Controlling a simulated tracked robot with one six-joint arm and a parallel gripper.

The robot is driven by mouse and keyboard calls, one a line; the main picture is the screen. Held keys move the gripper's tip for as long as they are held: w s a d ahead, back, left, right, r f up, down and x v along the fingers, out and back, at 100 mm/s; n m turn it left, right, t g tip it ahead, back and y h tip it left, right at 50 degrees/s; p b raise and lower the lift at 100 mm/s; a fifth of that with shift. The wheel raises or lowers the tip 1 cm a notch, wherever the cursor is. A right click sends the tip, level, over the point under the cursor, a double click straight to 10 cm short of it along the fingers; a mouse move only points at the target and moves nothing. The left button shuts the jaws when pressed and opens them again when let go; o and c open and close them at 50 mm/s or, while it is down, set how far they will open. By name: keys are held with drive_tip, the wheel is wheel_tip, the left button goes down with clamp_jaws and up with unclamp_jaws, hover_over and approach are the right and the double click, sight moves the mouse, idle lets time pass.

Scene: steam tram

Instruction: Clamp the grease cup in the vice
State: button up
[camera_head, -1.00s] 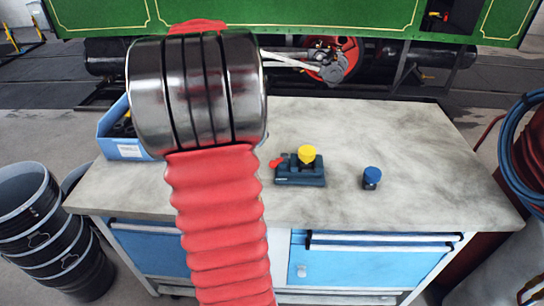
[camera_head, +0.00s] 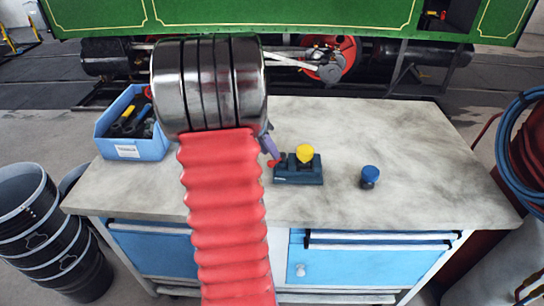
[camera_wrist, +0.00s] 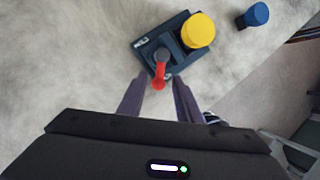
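The small dark blue vice (camera_head: 298,177) stands on the bench; it also shows in the wrist view (camera_wrist: 141,44). Its red lever (camera_wrist: 160,73) points toward my gripper. A yellow round-topped cup (camera_head: 305,153), likely the grease cup, sits upright at the vice, on its right part in the wrist view (camera_wrist: 198,31). Whether the jaws grip it I cannot tell. My gripper (camera_wrist: 158,82) is open and empty, its purple fingertips on either side of the red lever's end, contact unclear. In the head view my arm hides most of the gripper; one purple finger shows beside the lever.
A small blue-capped item (camera_head: 370,176) stands apart, right of the vice. A blue bin (camera_head: 128,149) of tools is at the bench's left. The bench top (camera_head: 430,160) is clear on the right. Black buckets (camera_head: 45,235) stand on the floor at left.

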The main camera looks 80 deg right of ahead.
drive_tip(key=shift+x, duration=1.7)
drive_tip(key=shift+c, duration=0.5)
